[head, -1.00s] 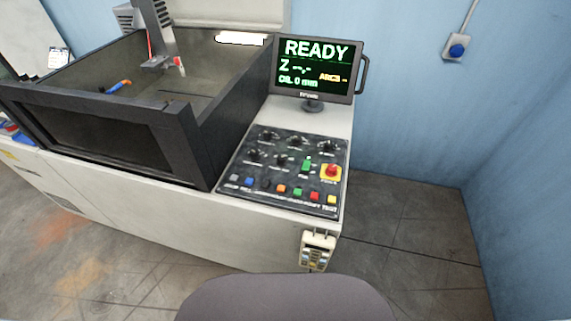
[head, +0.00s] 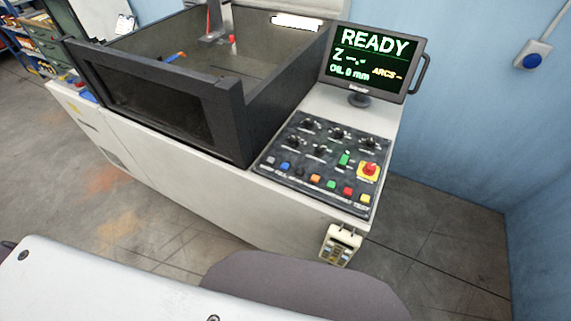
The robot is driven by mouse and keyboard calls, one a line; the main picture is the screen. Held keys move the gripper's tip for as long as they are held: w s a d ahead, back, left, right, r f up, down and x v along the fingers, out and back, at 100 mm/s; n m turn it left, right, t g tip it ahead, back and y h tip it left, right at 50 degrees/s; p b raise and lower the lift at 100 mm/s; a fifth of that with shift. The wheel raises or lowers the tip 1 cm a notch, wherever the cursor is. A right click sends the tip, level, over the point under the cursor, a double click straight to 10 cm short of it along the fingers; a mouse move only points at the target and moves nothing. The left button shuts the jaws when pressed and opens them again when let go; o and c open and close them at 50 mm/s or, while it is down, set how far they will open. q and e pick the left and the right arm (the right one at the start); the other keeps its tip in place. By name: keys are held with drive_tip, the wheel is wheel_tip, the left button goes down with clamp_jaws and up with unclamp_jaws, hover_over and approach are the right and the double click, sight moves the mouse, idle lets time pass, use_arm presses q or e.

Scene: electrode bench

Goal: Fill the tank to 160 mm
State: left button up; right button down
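The tank (head: 160,110) is an open dark-walled box with a dark front window, on top of a white machine body. Its inside looks empty of liquid. The monitor (head: 373,62) at the tank's right reads READY, Z with dashes, OIL 0 mm and ARCS with a dash. The control panel (head: 300,152) lies below the monitor. It has several black knobs, a green switch (head: 344,158), a red stop button (head: 369,169) on yellow, and a front row of coloured buttons including a blue one (head: 285,167). Neither gripper is in view.
A hand-held pendant (head: 340,245) hangs on the machine's front right corner. A blue wall button (head: 533,54) is at the upper right. Shelves with boxes (head: 40,35) stand at the far left. The floor (head: 450,235) right of the machine is clear.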

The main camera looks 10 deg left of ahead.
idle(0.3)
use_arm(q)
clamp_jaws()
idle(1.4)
